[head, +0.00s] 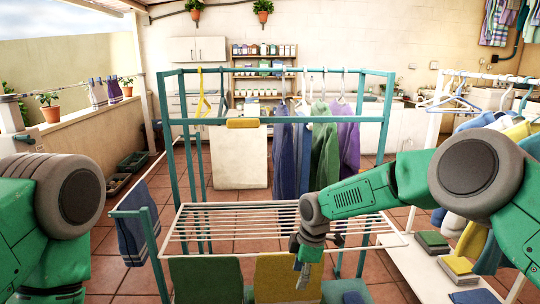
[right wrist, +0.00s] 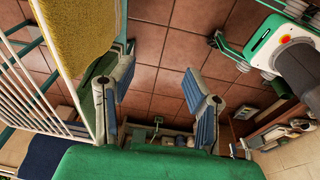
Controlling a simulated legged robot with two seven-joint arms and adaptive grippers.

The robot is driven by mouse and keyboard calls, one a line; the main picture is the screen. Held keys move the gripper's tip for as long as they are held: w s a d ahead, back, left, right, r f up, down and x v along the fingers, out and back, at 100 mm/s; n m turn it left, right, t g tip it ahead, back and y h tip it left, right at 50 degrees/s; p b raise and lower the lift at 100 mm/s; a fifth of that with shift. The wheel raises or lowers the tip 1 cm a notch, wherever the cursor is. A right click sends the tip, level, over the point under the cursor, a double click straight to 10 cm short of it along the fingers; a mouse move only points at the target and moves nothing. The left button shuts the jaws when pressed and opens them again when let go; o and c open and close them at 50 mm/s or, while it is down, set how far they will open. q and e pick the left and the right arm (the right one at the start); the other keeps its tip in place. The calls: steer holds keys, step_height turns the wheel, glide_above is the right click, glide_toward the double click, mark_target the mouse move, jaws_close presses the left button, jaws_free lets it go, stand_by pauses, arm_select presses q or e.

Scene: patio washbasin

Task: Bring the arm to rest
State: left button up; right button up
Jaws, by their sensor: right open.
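My right arm reaches in from the right in the head view, across the front of a teal drying rack (head: 385,130). Its gripper (head: 303,272) points down just in front of the white wire shelf (head: 235,226), near the hanging cloths. In the right wrist view the right gripper (right wrist: 160,92) has its two blue-padded fingers wide apart, with only floor tiles between them. It is open and empty. A yellow cloth (right wrist: 85,30) hangs close beside the left finger. Of my left arm only the upper part shows at the left edge of the head view; its gripper is out of view.
Green (head: 205,280) and yellow (head: 275,278) cloths hang at the rack's front. Garments (head: 325,150) hang from its rear bar. A white rack with clothes and a low shelf (head: 410,262) with folded cloths stands right. Tiled floor (head: 115,272) shows left of the drying rack.

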steer(key=s+d+f+m+b, duration=0.1)
steer(key=s+d+f+m, duration=0.25)
steer(key=s+f, duration=0.6)
steer(key=s+d+f+m+b, duration=0.1)
steer(key=s+d+f+m, duration=0.1)
steer(key=s+f+m, duration=0.55)
steer(key=s+d+m, duration=0.2)
steer(key=s+d, duration=0.3)
steer(key=s, duration=0.3)
steer(key=s+d+m+h+b, duration=0.1)
steer(key=s+d+m, duration=0.1)
steer(key=s+d, duration=0.3)
steer(key=s+d+m+b, duration=0.1)
steer(key=s+d+m, duration=0.2)
steer(key=s, duration=0.8)
steer(key=shift+s+d+r+h, duration=0.2)
steer(key=shift+d+r+h, duration=0.2)
steer(key=shift+d, duration=0.55)
